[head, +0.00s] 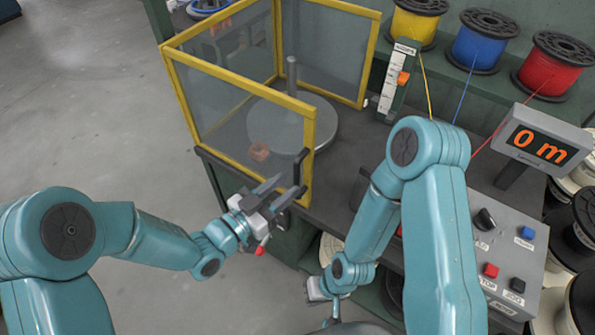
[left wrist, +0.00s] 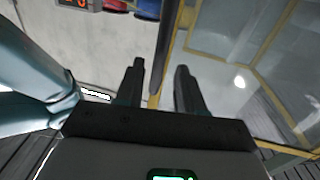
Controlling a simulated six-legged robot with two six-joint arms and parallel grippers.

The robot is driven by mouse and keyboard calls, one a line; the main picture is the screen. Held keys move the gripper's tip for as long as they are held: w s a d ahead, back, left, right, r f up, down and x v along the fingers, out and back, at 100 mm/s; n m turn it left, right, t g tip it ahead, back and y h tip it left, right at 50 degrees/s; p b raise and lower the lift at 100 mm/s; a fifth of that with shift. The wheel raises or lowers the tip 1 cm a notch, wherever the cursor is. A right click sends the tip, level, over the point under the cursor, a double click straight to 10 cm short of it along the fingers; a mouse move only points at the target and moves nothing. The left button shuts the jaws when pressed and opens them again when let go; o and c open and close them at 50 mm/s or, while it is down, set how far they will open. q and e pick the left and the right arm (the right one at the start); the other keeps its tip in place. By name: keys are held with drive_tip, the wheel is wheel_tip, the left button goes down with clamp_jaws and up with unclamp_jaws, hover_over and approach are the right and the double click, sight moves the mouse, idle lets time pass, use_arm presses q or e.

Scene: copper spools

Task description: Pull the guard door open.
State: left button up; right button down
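The guard door (head: 235,112) is a clear panel in a yellow frame, standing along the bench's front edge around a grey turntable. Its black handle (head: 300,166) sits at the door's right edge. My left gripper (head: 291,183) is at the handle with its fingers apart. In the left wrist view, the open fingers (left wrist: 159,80) have a dark upright bar and the yellow door edge (left wrist: 168,48) showing between them; I cannot tell whether they touch it. My right gripper (head: 320,290) hangs low before the bench, partly hidden, its fingers unclear.
A grey round turntable (head: 310,128) with a post stands inside the guard. A control box (head: 490,265) and a "0 m" display (head: 543,141) are at the right. Yellow, blue and red spools (head: 552,66) stand behind. The floor left of the bench is clear.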

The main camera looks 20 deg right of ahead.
sight(295, 180)
use_arm(q)
drive_tip(key=x, duration=0.4)
drive_tip(key=shift+w+d+p, duration=0.15)
drive_tip(key=shift+d+p, duration=0.15)
clamp_jaws()
drive_tip(key=shift+a, duration=0.1)
